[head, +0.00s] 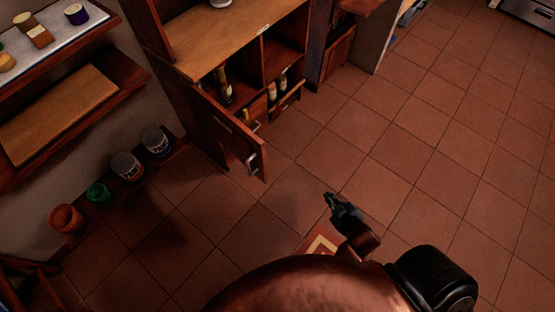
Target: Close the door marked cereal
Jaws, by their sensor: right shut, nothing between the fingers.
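A dark wood cabinet (215,58) stands at the upper middle of the head view. Its left door (230,139) is swung open toward me, with a metal handle (253,160) near its free edge. A small pale label shows on this door, but it is too small to read. My right gripper (331,200) is shut and empty, over the floor to the right of and nearer than the door, apart from it. My left gripper is not in view.
Bottles (224,88) stand inside the cabinet. Another low door or drawer front (287,103) sticks out at its right. Shelves and a row of cans and pots (127,166) line the left wall. The tiled floor (450,140) at right is clear.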

